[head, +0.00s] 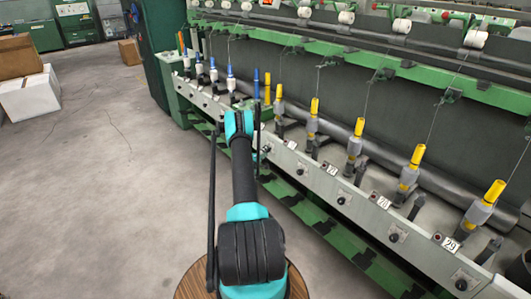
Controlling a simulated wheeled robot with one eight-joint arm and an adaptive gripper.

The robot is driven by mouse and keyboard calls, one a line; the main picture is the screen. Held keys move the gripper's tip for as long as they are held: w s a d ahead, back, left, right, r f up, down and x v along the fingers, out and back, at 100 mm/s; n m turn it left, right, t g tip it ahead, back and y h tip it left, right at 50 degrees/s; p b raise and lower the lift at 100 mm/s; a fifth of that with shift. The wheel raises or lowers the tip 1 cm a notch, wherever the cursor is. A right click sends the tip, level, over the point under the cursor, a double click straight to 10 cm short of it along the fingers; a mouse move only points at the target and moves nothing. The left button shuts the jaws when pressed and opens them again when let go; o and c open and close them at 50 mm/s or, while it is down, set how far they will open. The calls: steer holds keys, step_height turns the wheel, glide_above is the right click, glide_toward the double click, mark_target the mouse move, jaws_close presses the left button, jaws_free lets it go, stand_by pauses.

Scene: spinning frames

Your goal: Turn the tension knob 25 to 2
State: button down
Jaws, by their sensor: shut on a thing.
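My arm reaches forward from the bottom of the head view to the long pale rail of the spinning frame. My gripper (264,150) is at the front face of this rail, small and partly hidden by my own arm. It is shut at the place of tension knob 25, just left of the knob below label 26. Knob 25 itself is too covered to see its pointer or setting. The label for 25 is hidden too. Neighbouring dark round knobs show along the rail, such as knob 26 (299,171) and knob 27 (341,200).
Spindles with yellow tops (354,148) stand along the rail on the right, with blue-topped ones (230,80) farther left. Threads run up to the green upper beam (400,62). Cardboard boxes (22,75) stand at the far left. The grey floor (95,180) on the left is clear.

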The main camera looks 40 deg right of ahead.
steer(key=shift+s+m, duration=0.1)
steer(key=shift+m, duration=0.2)
steer(key=c, duration=1.2)
jaws_free()
